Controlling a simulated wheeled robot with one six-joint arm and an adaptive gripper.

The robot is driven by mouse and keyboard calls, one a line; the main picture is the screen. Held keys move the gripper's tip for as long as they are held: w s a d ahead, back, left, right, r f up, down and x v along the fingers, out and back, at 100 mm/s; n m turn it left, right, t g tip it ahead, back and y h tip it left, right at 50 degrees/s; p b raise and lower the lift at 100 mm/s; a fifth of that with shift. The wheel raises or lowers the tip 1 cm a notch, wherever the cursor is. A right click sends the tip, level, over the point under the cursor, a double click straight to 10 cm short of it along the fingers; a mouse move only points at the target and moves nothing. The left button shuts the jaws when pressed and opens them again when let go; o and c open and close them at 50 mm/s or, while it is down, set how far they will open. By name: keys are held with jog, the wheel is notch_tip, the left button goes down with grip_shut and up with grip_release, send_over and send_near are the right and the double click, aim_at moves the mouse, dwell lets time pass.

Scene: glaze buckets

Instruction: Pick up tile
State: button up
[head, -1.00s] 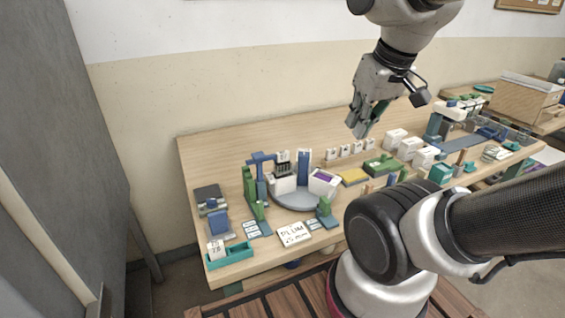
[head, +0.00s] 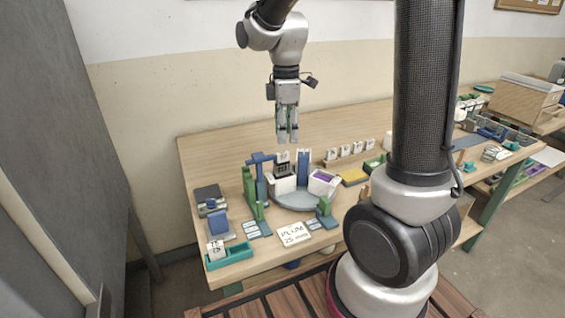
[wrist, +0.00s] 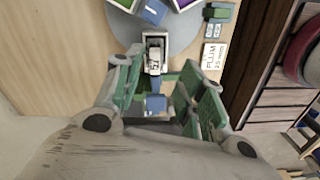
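My gripper (head: 287,138) hangs fingers down above the left part of the table. In the wrist view its two green-padded fingers (wrist: 162,95) are apart with nothing held between them. A small white tile with dark marking (wrist: 154,61) shows between and beyond the fingertips. In the head view this tile (head: 283,157) stands upright at a white bucket with a dark front (head: 284,184), just below the gripper and apart from it. Several similar white tiles (head: 358,147) stand in a wooden rack to the right. Another white piece (head: 216,249) stands in a teal holder at the front left.
The bucket stands on a round grey turntable (head: 296,202) with a blue upright (head: 304,165) and a white bucket of purple glaze (head: 323,182). A blue and green stand (head: 254,190) is close on the left. A PLUM card (head: 293,234) lies in front.

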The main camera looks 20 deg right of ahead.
aim_at(282, 152)
jog(key=shift+w+r+n, duration=0.25)
jog(key=shift+n, duration=0.65)
jog(key=shift+f+n, duration=0.2)
jog(key=shift+n, duration=0.6)
jog(key=f, duration=0.7)
jog(key=shift+a+f, duration=0.25)
jog(key=shift+a, duration=0.15)
jog(key=shift+w, duration=0.1)
grip_shut()
